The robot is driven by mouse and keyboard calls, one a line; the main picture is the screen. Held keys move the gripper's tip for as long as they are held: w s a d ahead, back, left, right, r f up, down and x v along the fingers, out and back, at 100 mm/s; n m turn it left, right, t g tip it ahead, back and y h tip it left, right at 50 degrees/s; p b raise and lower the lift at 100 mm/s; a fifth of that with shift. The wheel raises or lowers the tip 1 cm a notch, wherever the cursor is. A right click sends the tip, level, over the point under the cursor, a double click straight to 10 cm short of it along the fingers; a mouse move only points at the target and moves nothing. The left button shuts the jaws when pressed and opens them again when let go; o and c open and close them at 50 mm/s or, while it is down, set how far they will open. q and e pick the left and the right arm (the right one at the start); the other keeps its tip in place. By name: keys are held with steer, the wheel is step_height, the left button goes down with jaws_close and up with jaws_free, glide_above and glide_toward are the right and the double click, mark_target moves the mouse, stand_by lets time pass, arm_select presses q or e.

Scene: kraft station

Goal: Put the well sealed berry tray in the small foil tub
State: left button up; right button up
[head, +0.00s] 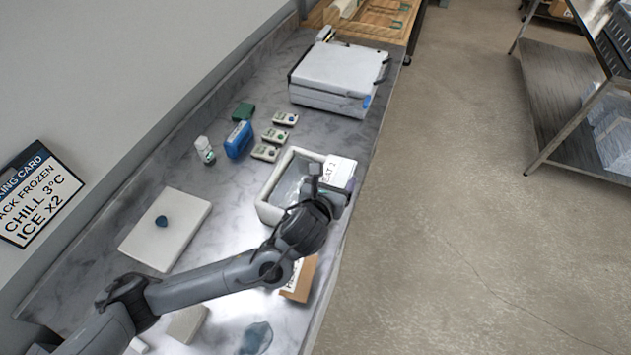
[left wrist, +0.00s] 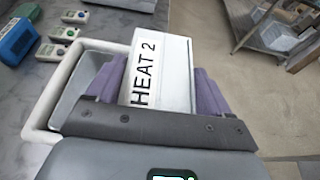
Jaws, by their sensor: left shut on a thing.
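My left gripper (head: 336,188) is shut on a white box (head: 341,168) labelled "HEAT 2". In the left wrist view my purple fingers (left wrist: 160,88) press on both sides of the box (left wrist: 178,62). The box is over or beside the right side of a white-rimmed tub (head: 268,213) with a grey inside; I cannot tell whether they touch. The tub also shows in the left wrist view (left wrist: 58,92), left of the box and partly behind my gripper. I cannot tell by look which thing is the berry tray or the small foil tub. My right gripper is not in view.
Several small labelled devices (head: 275,135), a blue case (head: 238,140), a green block (head: 243,112) and a white bottle (head: 205,151) stand behind the tub. A large white case (head: 338,72) is at the back. A pale slab (head: 180,240) lies left; a cardboard box (head: 302,280) is near.

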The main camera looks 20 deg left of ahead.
arm_select(q)
steer(key=shift+w+a, duration=0.25)
steer(key=shift+w, duration=0.1)
steer(key=w+a+f+p, duration=0.2)
steer(key=w+a+f, duration=0.2)
steer(key=a+f, duration=0.5)
steer(key=shift+a+f, duration=0.4)
steer(key=shift+f, duration=0.3)
steer(key=shift+f, duration=0.1)
